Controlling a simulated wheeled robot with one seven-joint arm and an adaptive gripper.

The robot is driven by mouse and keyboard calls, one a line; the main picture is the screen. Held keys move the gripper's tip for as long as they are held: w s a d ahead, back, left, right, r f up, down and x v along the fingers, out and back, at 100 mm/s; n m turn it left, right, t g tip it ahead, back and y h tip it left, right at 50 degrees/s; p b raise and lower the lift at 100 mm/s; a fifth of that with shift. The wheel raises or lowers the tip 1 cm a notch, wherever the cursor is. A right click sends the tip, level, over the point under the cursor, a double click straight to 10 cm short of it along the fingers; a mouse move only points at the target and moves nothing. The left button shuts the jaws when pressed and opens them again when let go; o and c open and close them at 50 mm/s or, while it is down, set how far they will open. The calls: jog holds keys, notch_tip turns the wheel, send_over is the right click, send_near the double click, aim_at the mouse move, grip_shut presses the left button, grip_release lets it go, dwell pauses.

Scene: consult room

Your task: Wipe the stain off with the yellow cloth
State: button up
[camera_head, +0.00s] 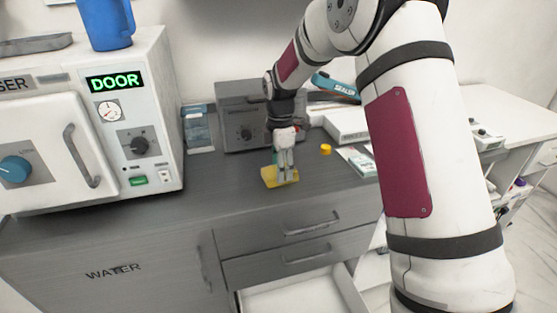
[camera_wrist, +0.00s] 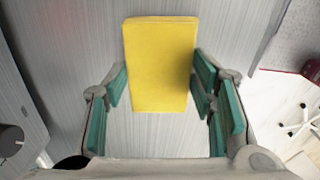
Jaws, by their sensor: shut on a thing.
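The yellow cloth (camera_head: 270,180) is a flat block-like pad on the grey counter in the head view. My gripper (camera_head: 285,172) points down over it. In the wrist view the cloth (camera_wrist: 160,60) sits between the green-padded fingers of my gripper (camera_wrist: 161,85), which is shut on its two sides. The cloth appears to be at or very near the counter surface; exact contact cannot be told. No stain can be made out in either view; the cloth and my arm hide part of the counter.
A white steriliser (camera_head: 150,90) with a blue jug (camera_head: 106,25) on top stands at the left. A grey box (camera_head: 235,115) and a clear container (camera_head: 198,130) stand behind. A small yellow cap (camera_head: 326,149) lies right of my gripper. An open drawer (camera_head: 300,297) juts out below.

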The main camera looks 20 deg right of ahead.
jog(key=shift+s+f, duration=0.1)
jog(key=shift+s, duration=0.45)
jog(key=shift+s+p, duration=1.4)
jog(key=shift+s, duration=0.45)
jog(key=shift+w, duration=0.1)
jog(key=shift+r, duration=0.25)
jog(key=shift+r+p, duration=0.95)
jog(key=shift+r, duration=1.95)
jog(key=shift+r, duration=0.1)
jog(key=shift+r+p, duration=0.45)
jog(key=shift+r, duration=0.95)
